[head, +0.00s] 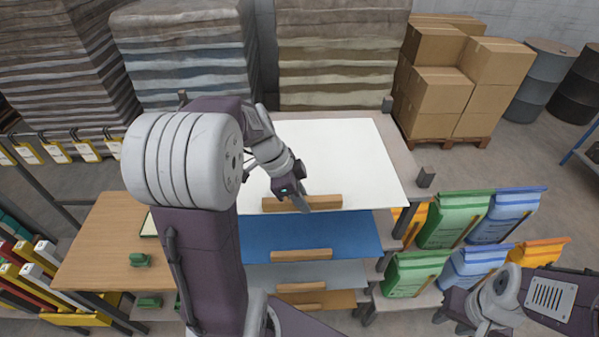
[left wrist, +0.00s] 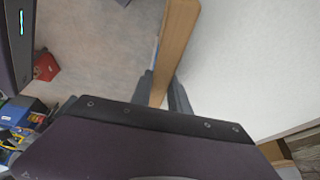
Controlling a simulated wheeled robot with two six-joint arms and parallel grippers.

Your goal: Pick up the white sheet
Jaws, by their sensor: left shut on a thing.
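The white sheet (head: 345,155) lies flat on top of the rack, with a wooden bar (head: 330,202) along its front edge. My left gripper (head: 301,203) is at this bar, near its middle, and is shut on it. In the left wrist view the wooden bar (left wrist: 176,50) runs between the two fingers (left wrist: 162,92), with the white sheet (left wrist: 250,60) to its right. Part of the sheet's left side is hidden behind my left arm in the head view. My right gripper (head: 462,310) is low at the right, away from the sheet; its fingers are unclear.
Below the white sheet are a blue sheet (head: 345,232) and a grey one (head: 340,273), each with a wooden bar. Green and blue sacks (head: 450,220) stand to the right. A wooden table (head: 95,255) is at the left. Cartons (head: 440,100) and stacked sacks stand behind.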

